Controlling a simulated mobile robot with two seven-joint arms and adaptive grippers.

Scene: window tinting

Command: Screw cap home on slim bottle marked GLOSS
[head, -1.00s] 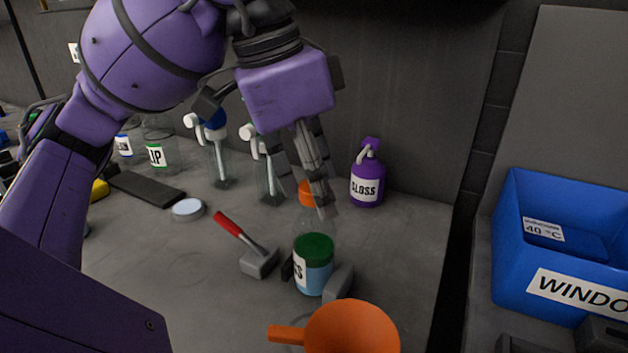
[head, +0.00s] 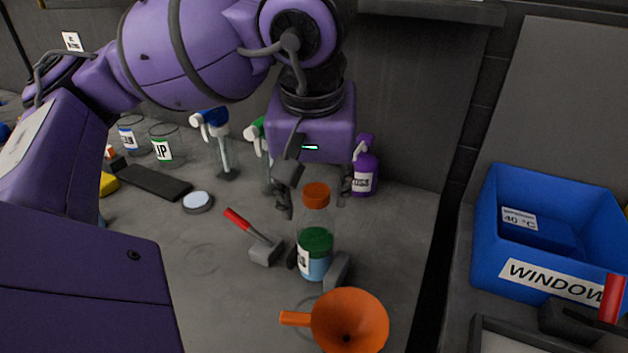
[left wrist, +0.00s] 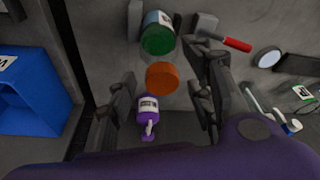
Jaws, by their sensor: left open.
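A clear bottle (head: 315,222) with green and blue contents stands upright at front centre, its label partly hidden, ending in "S". An orange cap (head: 316,195) sits on its mouth; I cannot tell how tight it is. My left gripper (head: 315,202) points down with fingers open and apart, one on each side of the cap in the picture. In the left wrist view the orange cap (left wrist: 162,77) shows between the fingers (left wrist: 166,98), touching neither. A purple spray bottle marked GLOSS (head: 364,172) stands behind to the right. My right gripper is not in view.
Grey blocks (head: 337,270) flank the bottle's base. An orange funnel (head: 350,318) lies in front. A red-handled tool (head: 264,250) and a round tin (head: 198,202) are left. Spray bottles (head: 221,150) stand behind. A blue bin (head: 490,225) is at right.

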